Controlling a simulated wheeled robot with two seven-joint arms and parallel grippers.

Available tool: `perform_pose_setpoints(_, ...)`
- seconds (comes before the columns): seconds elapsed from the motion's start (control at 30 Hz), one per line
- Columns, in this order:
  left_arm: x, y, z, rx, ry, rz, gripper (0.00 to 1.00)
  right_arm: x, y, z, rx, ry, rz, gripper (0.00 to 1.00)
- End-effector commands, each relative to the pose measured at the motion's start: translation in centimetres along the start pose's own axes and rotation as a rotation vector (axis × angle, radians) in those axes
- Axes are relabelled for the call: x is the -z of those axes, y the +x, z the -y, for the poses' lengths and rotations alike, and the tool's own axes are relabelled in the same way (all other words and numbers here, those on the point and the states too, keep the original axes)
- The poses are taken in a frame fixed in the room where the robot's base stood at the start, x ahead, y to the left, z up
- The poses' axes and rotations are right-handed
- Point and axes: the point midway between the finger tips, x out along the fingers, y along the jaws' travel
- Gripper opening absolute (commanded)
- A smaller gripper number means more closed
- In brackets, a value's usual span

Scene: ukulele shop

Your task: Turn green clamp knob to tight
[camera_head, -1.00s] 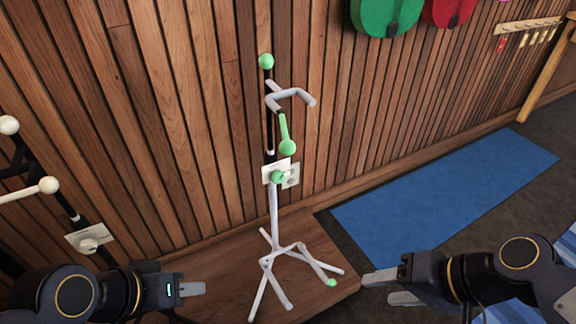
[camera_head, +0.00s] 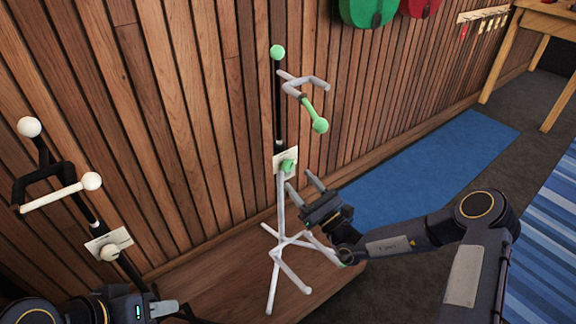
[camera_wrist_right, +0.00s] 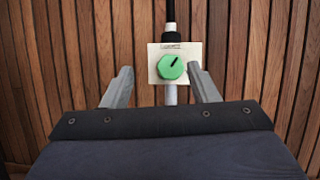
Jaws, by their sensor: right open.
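The green clamp knob (camera_head: 287,166) sits on a white plate (camera_head: 277,161) on the upright pole of a stand (camera_head: 281,215). In the right wrist view the green knob (camera_wrist_right: 171,67) is octagonal, with a dark pointer line slanting to the upper right. The white plate (camera_wrist_right: 155,76) carries a small label above the knob that is too small to read. My right gripper (camera_head: 303,184) is open and empty, just below and to the right of the knob, fingers pointing toward it and apart from it. My left gripper (camera_head: 165,309) is at the lower left, away from the knob; its opening is unclear.
The stand has a grey fork (camera_head: 304,82), a green-tipped arm (camera_head: 319,125) and splayed legs on a wooden platform (camera_head: 215,291). A second stand with white balls (camera_head: 91,181) is at left. A slatted wall (camera_head: 215,120) stands close behind. A blue mat (camera_head: 435,165) lies at right.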

Motion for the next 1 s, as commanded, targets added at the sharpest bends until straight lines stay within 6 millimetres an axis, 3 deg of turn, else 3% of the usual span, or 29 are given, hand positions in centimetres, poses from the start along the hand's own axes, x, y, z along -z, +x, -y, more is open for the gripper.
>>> perform_pose_setpoints(0.17, -0.1, 0.3, 0.1, 0.0, 0.0, 0.0, 0.36, 1.8, 0.2, 0.9, 0.072, 0.04, -0.015, 0.54)
perform_pose_setpoints(0.63, -1.1, 2.2, 1.0, 0.0, 0.0, 0.0, 0.36, 2.0, 6.7, 1.3, 0.07, 0.038, -0.016, 0.54)
perform_pose_setpoints(1.0, -1.2, 2.3, 1.1, 0.0, 0.0, 0.0, 0.36, 1.8, 7.5, 1.4, 0.069, 0.04, -0.017, 0.54)
